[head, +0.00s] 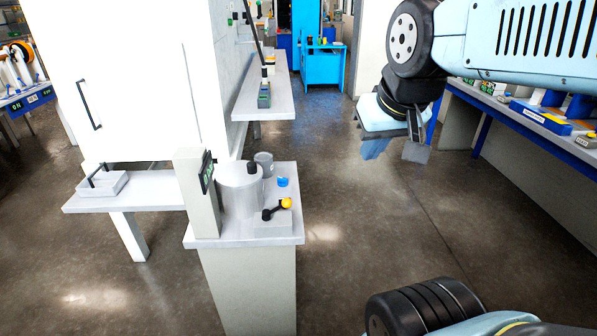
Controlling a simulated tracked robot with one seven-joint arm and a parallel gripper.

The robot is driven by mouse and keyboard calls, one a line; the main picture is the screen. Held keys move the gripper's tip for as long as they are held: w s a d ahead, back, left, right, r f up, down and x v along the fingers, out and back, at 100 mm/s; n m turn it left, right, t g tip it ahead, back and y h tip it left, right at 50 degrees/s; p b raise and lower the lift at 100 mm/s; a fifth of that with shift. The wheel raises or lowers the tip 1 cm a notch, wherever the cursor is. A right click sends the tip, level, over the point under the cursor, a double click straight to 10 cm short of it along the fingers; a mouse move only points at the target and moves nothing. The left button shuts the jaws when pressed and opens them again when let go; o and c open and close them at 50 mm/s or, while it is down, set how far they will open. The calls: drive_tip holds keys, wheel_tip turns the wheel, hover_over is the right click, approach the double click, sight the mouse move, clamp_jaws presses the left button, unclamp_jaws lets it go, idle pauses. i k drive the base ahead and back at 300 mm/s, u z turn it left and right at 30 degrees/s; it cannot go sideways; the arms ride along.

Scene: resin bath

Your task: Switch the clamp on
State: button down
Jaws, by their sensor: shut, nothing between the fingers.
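A black lever with a yellow ball knob (286,203) sits on a small grey block (274,227) at the front right of a pedestal bench (288,176). It lies tilted up toward the right. It looks like the clamp's switch lever, but I cannot read any label. My gripper (416,150) hangs from the arm at the upper right, pointing down, shut and empty. It is well to the right of the lever and apart from the bench.
A grey post with a green display (207,172) stands left of the bath. A small grey pot (264,163) and a blue cap (282,182) are on the bench. A white cabinet (140,80) rises behind. The floor (350,230) right of the bench is clear.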

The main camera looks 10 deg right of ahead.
sight(282, 182)
drive_tip(key=u, duration=0.15)
drive_tip(key=i, duration=0.95)
drive_tip(key=z, duration=0.1)
